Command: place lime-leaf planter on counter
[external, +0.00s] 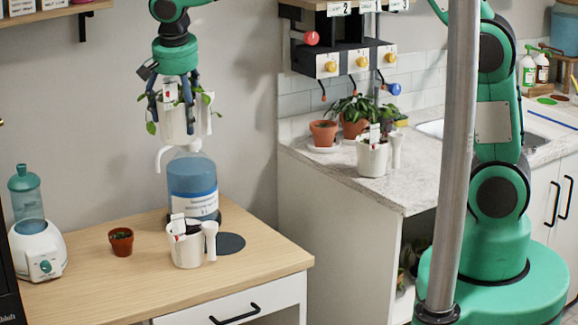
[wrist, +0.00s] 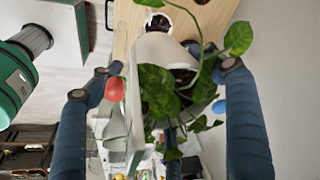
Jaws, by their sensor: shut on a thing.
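My gripper (external: 172,98) hangs high at the left in the external view, its fingers shut on a white planter (external: 178,125) with trailing green leaves. The planter is in the air above the wooden worktop. In the wrist view the leafy plant (wrist: 158,92) shows between my fingers, with part of the white planter (wrist: 165,47). The fingers hide part of its sides. The pale stone counter (external: 420,185) is to the right, lower than the planter and apart from it.
A blue jug (external: 192,185) with a white spout stands just below the held planter. A similar white planter (external: 186,250) and a small terracotta pot (external: 121,242) stand on the wooden worktop (external: 75,285). Another white planter (external: 372,158) and terracotta pots (external: 323,133) occupy the counter's left part, below a rack (external: 340,62).

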